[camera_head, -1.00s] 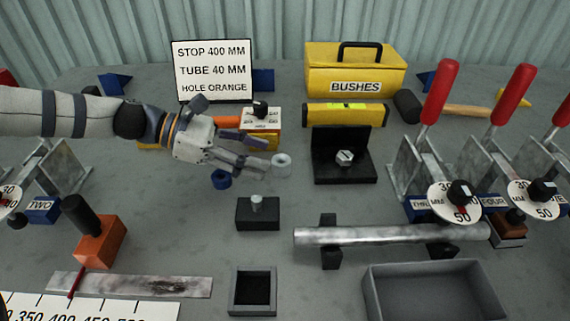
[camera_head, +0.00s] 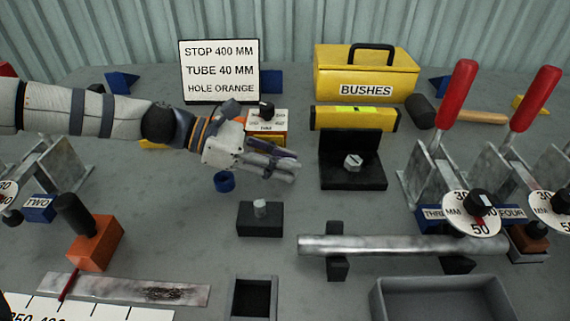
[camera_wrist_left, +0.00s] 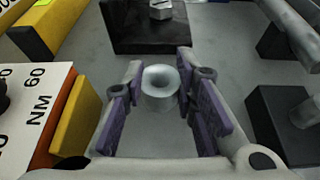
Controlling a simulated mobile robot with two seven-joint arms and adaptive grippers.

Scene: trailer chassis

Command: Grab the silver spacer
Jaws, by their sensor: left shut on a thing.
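Whether the spacer still touches the table is not clear. My right gripper is not in view.
A blue ring (camera_head: 224,182) lies just left of the gripper. A black block with a silver pin (camera_head: 260,217) stands in front. A black angled fixture (camera_head: 352,172) is to the right. A steel tube (camera_head: 400,245) rests on supports. A grey tray (camera_head: 445,300) is front right.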

